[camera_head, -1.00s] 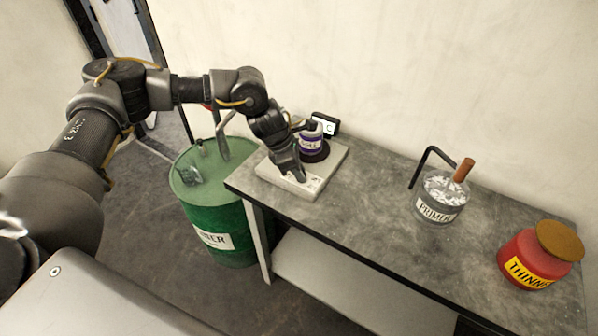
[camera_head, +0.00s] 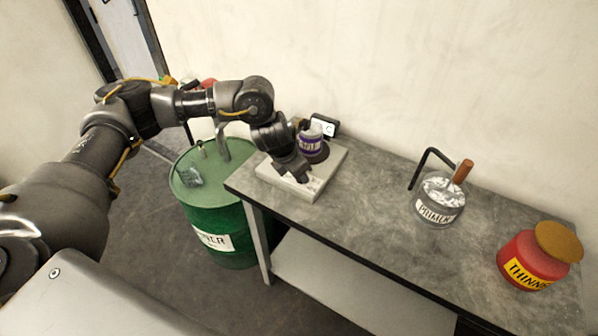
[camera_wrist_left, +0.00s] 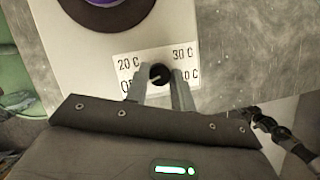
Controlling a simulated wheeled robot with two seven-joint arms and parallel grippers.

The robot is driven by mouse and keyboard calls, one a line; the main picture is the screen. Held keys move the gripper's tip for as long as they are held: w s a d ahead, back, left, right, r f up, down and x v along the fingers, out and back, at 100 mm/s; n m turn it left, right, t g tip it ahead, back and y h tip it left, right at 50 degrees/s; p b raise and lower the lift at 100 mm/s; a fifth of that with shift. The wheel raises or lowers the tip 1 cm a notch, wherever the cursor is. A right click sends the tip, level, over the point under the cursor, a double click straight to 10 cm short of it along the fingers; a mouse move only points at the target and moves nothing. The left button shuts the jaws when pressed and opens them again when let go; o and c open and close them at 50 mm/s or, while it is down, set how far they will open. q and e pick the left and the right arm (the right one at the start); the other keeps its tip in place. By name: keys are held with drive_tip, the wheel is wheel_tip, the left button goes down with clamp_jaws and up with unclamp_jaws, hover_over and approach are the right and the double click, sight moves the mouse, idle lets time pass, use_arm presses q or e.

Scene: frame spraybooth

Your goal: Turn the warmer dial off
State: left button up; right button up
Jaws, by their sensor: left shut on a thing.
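The warmer (camera_head: 318,184) is a pale flat box on the left end of the bench, with a purple-labelled can (camera_head: 312,146) standing on its plate. Its small black dial (camera_wrist_left: 160,75) shows in the left wrist view on a white label (camera_wrist_left: 128,62). The label reads 20 C and 30 C; two lower markings are partly hidden by my fingers. My left gripper (camera_head: 298,176) is at the warmer's front, its fingers (camera_wrist_left: 161,84) shut on the dial, one on each side. I cannot tell clearly which mark the dial's pale line points at. My right gripper is not in view.
A green drum (camera_head: 215,215) stands left of the bench (camera_head: 375,205). A small dark-framed display (camera_head: 324,125) is behind the can. A clear primer jar (camera_head: 440,200) and a red thinner jar (camera_head: 533,262) stand to the right. The bench middle is clear.

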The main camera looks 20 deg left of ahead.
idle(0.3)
use_arm(q)
drive_tip(key=o, duration=1)
drive_tip(key=b+v, duration=0.1)
drive_tip(key=v, duration=0.9)
drive_tip(key=shift+s+r+b, duration=0.1)
drive_tip(key=shift+r+b, duration=0.2)
drive_tip(key=shift+r, duration=0.1)
